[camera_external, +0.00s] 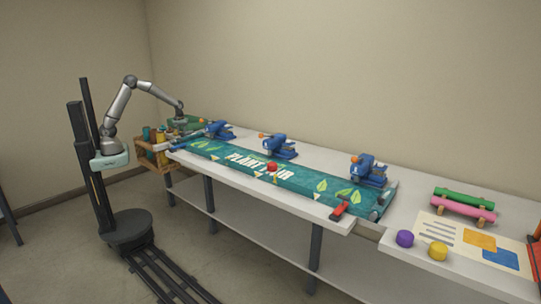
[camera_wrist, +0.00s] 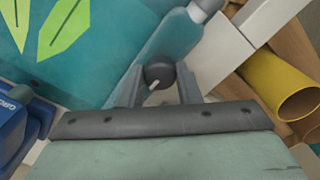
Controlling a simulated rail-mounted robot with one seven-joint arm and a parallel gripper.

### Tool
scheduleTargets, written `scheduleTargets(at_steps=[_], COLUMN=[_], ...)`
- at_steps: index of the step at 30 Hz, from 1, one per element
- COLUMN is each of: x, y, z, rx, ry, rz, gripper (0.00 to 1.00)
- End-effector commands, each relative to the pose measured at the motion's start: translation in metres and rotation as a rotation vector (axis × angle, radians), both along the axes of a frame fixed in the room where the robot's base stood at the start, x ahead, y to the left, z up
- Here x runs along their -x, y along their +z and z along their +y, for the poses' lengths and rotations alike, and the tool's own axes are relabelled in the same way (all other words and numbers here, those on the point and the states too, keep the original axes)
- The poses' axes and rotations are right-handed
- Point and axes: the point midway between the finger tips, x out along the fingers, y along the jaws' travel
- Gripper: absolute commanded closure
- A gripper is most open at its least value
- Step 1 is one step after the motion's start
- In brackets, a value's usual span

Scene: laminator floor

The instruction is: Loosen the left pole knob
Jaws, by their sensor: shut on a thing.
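The left pole knob (camera_wrist: 159,72) is a dark round knob with a pale pointer line, seen in the wrist view. It sits at the edge of the blue-teal pole (camera_wrist: 182,36), which has a grey end. My gripper (camera_wrist: 160,88) has one finger on each side of the knob and is shut on it. The teal banner (camera_wrist: 100,60) with light green leaves lies beside the pole. In the external view my gripper (camera_external: 180,117) is low over the far left end of the table, and the knob is too small to make out there.
Several blue presses stand along the banner's back edge; one (camera_wrist: 14,122) is close at left in the wrist view.

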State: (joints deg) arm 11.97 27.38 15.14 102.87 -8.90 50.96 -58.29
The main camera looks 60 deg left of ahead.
Motion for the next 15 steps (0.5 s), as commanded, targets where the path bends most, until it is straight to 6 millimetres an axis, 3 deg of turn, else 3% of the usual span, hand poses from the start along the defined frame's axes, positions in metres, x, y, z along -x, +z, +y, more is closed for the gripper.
scheduleTargets(at_steps=[15], x=[-0.0013], y=[0.0018], z=[0.0002], rx=[0.0], ry=[0.071], rz=[-0.005], gripper=[0.92])
